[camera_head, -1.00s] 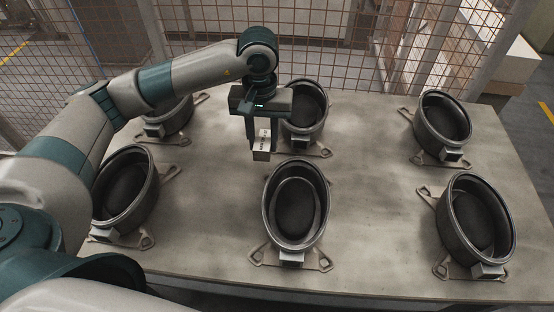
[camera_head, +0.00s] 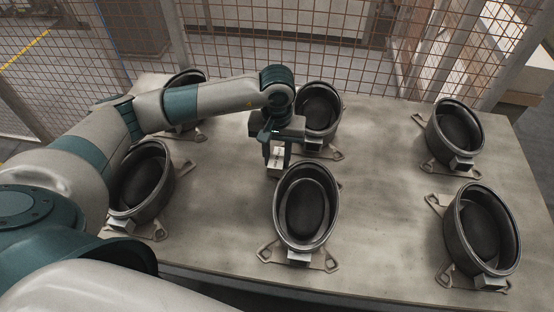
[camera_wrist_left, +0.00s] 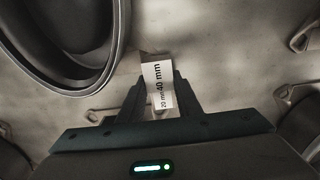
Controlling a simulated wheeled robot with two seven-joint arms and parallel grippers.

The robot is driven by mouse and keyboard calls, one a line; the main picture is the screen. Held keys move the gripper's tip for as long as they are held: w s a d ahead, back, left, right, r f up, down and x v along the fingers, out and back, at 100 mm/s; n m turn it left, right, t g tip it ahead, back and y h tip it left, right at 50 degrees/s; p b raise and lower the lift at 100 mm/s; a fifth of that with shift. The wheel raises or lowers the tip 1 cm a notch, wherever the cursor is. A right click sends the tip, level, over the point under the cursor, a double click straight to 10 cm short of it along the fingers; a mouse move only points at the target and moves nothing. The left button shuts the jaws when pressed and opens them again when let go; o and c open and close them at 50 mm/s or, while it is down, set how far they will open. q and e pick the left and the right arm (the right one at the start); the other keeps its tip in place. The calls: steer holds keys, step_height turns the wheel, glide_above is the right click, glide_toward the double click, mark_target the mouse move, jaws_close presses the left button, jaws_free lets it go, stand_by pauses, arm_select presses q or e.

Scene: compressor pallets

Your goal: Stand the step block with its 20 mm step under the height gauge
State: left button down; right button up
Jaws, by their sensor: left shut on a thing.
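My left gripper (camera_head: 276,165) is shut on the step block (camera_head: 276,158), a small pale block, just behind the front middle compressor. In the left wrist view the step block (camera_wrist_left: 158,86) sits between the two dark fingers (camera_wrist_left: 156,98). Its face carries the labels "40 mm" and "20 mm". I cannot tell whether the block touches the table. I cannot make out a height gauge in either view. My right gripper is not in view.
Several round dark compressor housings on metal brackets stand on the table (camera_head: 385,200), including the front middle one (camera_head: 306,205), the back middle one (camera_head: 319,107) and the front right one (camera_head: 482,230). A wire mesh fence (camera_head: 300,45) runs behind. The table right of centre is clear.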

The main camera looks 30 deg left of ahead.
arm_select(q)
steer(key=shift+f, duration=0.9)
steer(key=shift+f, duration=0.2)
steer(key=c, duration=1.3)
jaws_free()
steer(key=shift+r, duration=0.1)
